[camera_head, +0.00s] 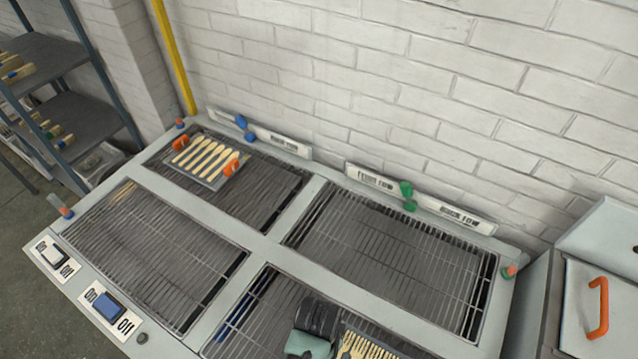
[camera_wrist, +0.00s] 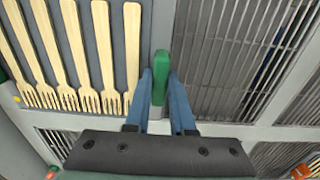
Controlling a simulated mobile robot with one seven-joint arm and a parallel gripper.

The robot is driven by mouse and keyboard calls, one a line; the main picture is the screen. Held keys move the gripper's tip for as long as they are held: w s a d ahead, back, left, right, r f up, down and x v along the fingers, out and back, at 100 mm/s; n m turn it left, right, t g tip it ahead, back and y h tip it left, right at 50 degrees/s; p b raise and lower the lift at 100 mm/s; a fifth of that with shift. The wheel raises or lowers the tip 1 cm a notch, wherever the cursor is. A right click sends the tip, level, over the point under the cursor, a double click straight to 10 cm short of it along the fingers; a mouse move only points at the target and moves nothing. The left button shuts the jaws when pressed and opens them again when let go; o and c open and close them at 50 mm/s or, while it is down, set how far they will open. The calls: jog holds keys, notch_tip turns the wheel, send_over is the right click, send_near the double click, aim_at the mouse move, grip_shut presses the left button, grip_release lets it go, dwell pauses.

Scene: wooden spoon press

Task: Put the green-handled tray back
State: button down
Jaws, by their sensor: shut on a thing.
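The green-handled tray (camera_wrist: 118,42) carries several pale wooden forks (camera_wrist: 77,45) side by side. Its green handle (camera_wrist: 162,60) stands between the blue fingers of my gripper (camera_wrist: 161,84), which is shut on it. In the head view the forks (camera_head: 366,347) show at the bottom edge, at the front right grate, and most of the tray is cut off there. My gripper (camera_head: 308,343) is at the left of the forks in that view. I cannot tell whether the tray rests on the grate or is held above it.
An orange-handled tray of wooden pieces (camera_head: 205,159) lies on the back left grate (camera_head: 262,190). The front left grate (camera_head: 150,250) and back right grate (camera_head: 395,255) are bare. Label strips (camera_head: 375,180) line the back edge by the brick wall. A cabinet with an orange handle (camera_head: 597,308) stands right.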

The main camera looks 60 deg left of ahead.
jog(key=shift+f, duration=1.7)
jog(key=c, duration=0.8)
grip_release()
jog(key=shift+o, duration=0.2)
